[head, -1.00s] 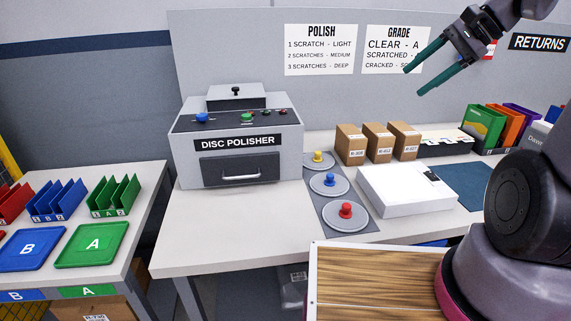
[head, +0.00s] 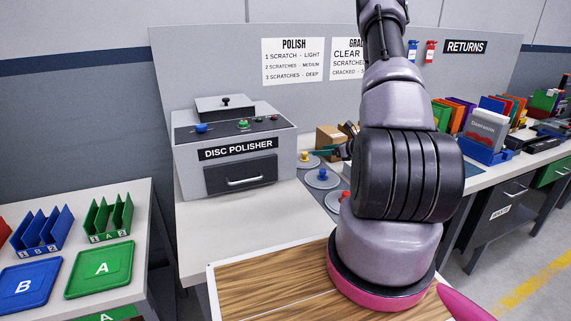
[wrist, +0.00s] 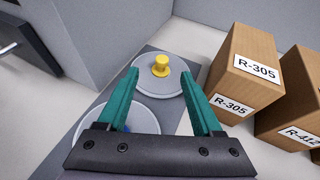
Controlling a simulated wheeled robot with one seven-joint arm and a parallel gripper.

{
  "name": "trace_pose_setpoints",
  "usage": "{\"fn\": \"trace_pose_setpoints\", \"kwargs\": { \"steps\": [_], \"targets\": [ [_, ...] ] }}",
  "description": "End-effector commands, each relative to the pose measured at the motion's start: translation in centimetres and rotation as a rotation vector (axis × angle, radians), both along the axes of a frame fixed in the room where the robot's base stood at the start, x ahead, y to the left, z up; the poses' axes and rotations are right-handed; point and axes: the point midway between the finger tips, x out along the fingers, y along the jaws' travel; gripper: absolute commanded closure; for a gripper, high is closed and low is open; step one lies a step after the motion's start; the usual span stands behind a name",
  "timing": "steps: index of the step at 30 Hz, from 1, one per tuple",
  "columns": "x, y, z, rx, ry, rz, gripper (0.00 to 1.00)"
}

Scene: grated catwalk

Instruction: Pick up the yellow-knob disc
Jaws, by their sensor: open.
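The yellow-knob disc (wrist: 158,78) is a grey disc with a yellow knob, lying flat on a dark mat. In the wrist view it lies ahead of my gripper (wrist: 163,88), whose two teal fingers are apart with nothing between them. The knob appears just beyond the fingertips, roughly centred. In the head view the yellow-knob disc (head: 307,161) is at the back of the row, and my gripper (head: 326,152) is beside it, partly hidden by my arm. The blue-knob disc (head: 322,179) is in front of it; in the wrist view it is partly covered by my gripper.
The disc polisher (head: 235,150) stands left of the discs. Cardboard boxes (wrist: 246,75) labelled R-305 and R-412 stand close to the right of my gripper. The red-knob disc (head: 335,202) is nearest, partly hidden by my arm. A grey panel rises behind.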

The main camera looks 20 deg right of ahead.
Motion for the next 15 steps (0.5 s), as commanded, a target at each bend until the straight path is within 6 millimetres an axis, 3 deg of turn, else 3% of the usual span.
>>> {"fn": "trace_pose_setpoints", "kwargs": {
  "steps": [15],
  "targets": [
    [4.8,1.8,-2.8,0.003,0.003,-0.015,0.33]
  ]
}}
